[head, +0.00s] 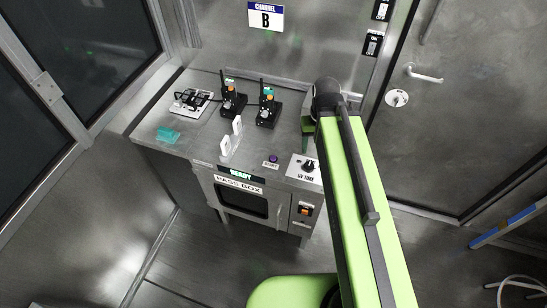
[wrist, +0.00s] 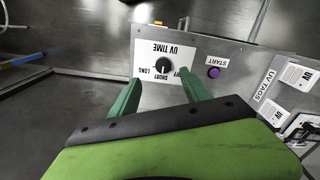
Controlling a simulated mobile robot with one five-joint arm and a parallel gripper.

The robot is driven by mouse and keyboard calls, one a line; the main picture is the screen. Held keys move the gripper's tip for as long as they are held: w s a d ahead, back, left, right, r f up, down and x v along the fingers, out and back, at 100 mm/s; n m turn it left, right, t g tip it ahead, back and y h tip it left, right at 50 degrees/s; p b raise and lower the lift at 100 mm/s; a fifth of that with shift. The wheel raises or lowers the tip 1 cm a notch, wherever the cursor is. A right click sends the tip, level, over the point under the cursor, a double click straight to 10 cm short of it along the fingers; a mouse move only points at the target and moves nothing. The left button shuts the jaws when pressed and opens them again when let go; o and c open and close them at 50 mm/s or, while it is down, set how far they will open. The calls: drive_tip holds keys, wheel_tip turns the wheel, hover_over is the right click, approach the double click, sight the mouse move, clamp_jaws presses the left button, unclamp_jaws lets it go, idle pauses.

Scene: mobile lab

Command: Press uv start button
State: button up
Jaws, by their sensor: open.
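The purple start button (head: 273,158) is on the metal bench top, with a START label (head: 270,165) beside it. In the wrist view the button (wrist: 214,73) is right of my gripper's fingertips, with nothing over it. My gripper (wrist: 159,77) is open and empty, its two green fingers apart. The fingers point toward the white UV TIME panel (wrist: 145,50) with its black dial (wrist: 163,65). The dial also shows in the head view (head: 309,166). There my arm hides most of the gripper.
The pass box (head: 240,200) below the bench has a lit READY display (head: 241,175). White UV tags (head: 238,125) stand left of the button. Two black devices (head: 233,100) (head: 268,108), a white-based device (head: 191,102) and teal items (head: 168,134) are farther back or left. A closed door (head: 450,110) is at right.

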clamp_jaws()
idle(1.5)
